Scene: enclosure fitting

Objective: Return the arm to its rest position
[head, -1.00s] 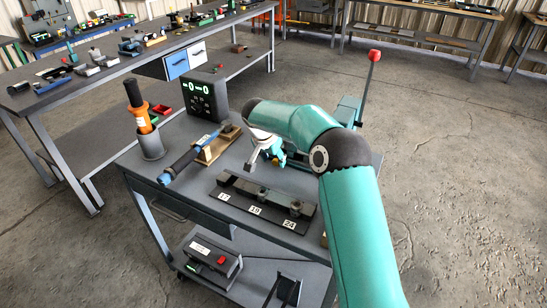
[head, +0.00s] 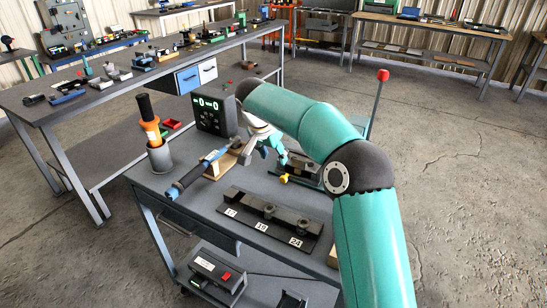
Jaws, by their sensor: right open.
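My right arm, teal with dark joints, reaches from the lower right over the grey cart (head: 180,228). Its pale gripper (head: 246,153) is open, with no object visible in it. It overlaps the far end of a wooden cradle (head: 214,171) in the picture; I cannot tell whether they touch. A tool with a black and blue handle (head: 187,181) lies against that cradle. My right forearm hides part of the cart's far right side. My left arm and gripper are not in the picture.
A black rack (head: 268,222) with sockets and number labels lies at the cart's front. An orange-handled tool (head: 149,119) stands in a grey cup (head: 160,158). A black display box (head: 213,113) stands behind. A red-tipped lever (head: 382,76) rises at the right. Floor right of the cart is clear.

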